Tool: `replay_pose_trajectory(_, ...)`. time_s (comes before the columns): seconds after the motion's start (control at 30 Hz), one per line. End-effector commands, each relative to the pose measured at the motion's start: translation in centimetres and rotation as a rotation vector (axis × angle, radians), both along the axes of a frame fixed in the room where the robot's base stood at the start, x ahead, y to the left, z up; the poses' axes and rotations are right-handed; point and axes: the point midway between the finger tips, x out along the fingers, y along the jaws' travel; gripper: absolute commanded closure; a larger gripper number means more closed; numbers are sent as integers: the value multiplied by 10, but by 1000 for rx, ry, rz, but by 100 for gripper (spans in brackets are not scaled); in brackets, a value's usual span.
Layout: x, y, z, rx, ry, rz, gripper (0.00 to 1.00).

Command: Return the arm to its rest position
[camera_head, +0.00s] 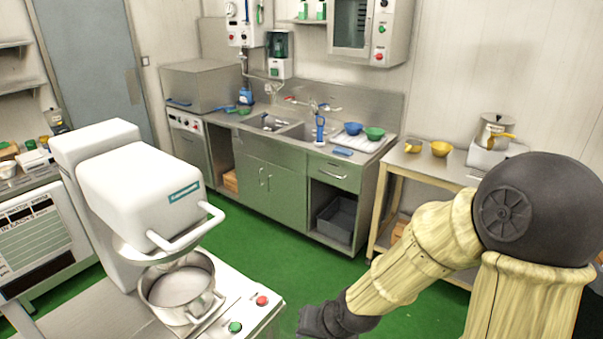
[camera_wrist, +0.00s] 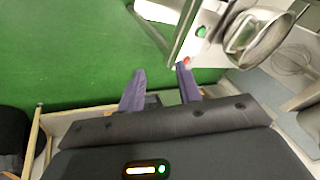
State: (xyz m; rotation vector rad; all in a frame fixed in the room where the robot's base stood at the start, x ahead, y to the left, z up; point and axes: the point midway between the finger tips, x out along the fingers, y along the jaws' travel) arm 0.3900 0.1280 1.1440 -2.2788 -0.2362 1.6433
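My arm (camera_head: 425,238) shows at the lower right of the head view, bent at a large dark joint, with its dark end reaching down to the bottom edge. The fingers are not clearly shown there. In the wrist view my gripper (camera_wrist: 160,76) has its two fingers apart with nothing between them, above green floor. The steel kettle (camera_head: 178,286) sits under the white mixer (camera_head: 145,190) in the head view, left of my arm. The kettle's rim also shows at the upper right of the wrist view (camera_wrist: 262,36).
The mixer's bench has a red button (camera_head: 262,301) and a green button (camera_head: 235,327). A green sink counter (camera_head: 270,190) stands at the back. A side table (camera_head: 425,166) with yellow bowls stands behind my arm. Green floor (camera_head: 285,268) is free between bench and counter.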

Motion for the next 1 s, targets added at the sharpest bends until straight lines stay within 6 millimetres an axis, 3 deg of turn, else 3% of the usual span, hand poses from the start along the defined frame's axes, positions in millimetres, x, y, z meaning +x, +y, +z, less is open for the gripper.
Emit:
replay_pose_trajectory(0.17,-8,-41,0,-158,20,34,66)
replay_pose_trajectory(0.5,-32,-110,26,-336,69,66,66)
replay_pose_trajectory(0.7,-43,-127,36,-357,88,71,66)
replay_pose_trajectory(1.0,-43,-128,36,-357,90,70,66)
